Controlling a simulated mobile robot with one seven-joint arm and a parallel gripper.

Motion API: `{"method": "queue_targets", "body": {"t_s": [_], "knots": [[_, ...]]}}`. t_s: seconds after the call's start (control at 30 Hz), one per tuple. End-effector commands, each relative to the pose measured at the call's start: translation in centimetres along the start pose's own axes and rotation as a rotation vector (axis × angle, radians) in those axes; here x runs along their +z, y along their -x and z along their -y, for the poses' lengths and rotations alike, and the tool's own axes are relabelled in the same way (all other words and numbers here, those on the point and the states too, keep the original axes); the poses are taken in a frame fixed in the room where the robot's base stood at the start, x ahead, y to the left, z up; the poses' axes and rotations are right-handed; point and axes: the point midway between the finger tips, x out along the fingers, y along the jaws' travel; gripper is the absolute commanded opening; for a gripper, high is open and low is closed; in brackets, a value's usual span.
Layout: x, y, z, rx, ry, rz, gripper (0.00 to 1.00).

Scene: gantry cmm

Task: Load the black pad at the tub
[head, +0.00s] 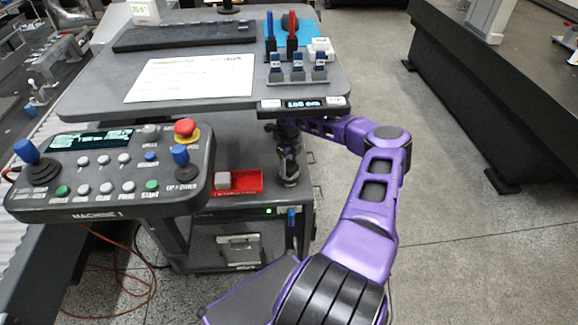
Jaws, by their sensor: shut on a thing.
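A small red tub (246,180) sits on the lower shelf under the grey desk top. A grey block (222,180) shows at its left end. My gripper (289,181) points down just right of the tub, below the front edge of the desk top. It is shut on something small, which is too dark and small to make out. I cannot pick out the black pad for certain. The fingertips are partly lost against the dark cart.
The desk top (100,102) overhangs the shelf and bears a paper sheet (190,78), a keyboard (184,36) and several blue-and-white items. A control panel (110,170) with joysticks stands in front at left. Open floor (450,215) lies at right.

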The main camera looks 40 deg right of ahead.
Motion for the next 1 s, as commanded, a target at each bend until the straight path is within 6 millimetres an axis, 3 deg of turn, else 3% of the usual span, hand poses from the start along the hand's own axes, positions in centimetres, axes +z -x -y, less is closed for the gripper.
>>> {"method": "queue_targets", "body": {"t_s": [0.7, 1.0], "knots": [[0.1, 5.9, 0.1, -0.001, -0.001, 0.004, 0.22], [0.0, 6.8, 0.1, -0.002, -0.002, 0.003, 0.22]]}}
